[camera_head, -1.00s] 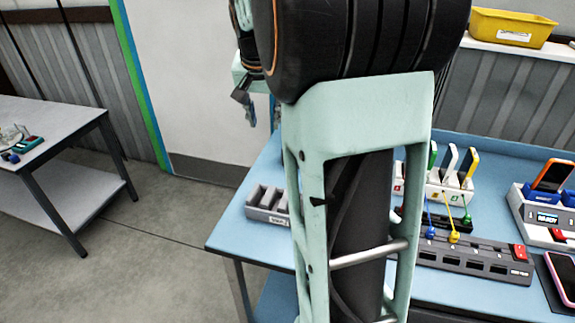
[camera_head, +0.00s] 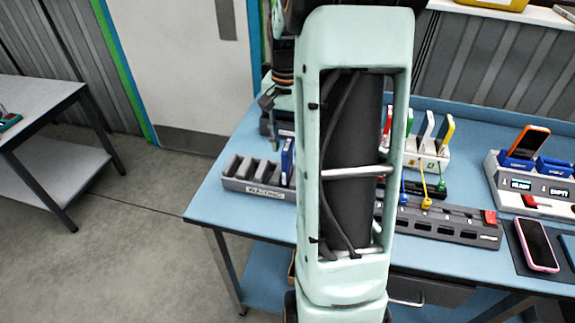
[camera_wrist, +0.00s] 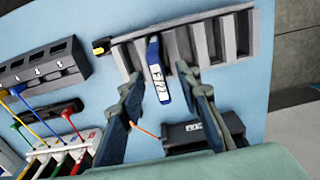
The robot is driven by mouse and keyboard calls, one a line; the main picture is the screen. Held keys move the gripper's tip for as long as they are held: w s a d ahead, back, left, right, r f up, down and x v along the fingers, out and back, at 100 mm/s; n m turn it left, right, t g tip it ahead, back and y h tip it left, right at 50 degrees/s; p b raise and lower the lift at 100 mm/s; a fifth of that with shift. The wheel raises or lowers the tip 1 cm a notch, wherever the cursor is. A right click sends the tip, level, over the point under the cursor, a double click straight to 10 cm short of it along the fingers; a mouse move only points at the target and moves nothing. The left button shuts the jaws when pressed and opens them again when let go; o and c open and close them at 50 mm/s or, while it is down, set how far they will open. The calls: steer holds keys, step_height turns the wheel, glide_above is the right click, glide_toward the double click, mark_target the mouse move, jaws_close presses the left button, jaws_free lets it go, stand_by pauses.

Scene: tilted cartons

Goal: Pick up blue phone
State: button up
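A slim blue phone-like item with a white label stands in a slot of the grey rack (camera_head: 255,190), near the rack's right end in the head view. I take this blue item (camera_head: 287,160) to be the blue phone. In the wrist view the blue item (camera_wrist: 158,75) shows between and beyond the fingertips of my gripper (camera_wrist: 155,80), at the grey rack (camera_wrist: 240,35). My gripper is open, and I see nothing held.
A charging dock (camera_head: 545,190) with an orange phone (camera_head: 528,141) and blue parts stands right. A pink-edged phone (camera_head: 537,244) lies on a dark mat. A dark box (camera_wrist: 190,135) is near the fingers.

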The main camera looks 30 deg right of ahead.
mark_target(287, 166)
steer(key=shift+d+f+p, duration=0.1)
steer(key=shift+f+p, duration=0.2)
steer(key=shift+f, duration=2.05)
jaws_close()
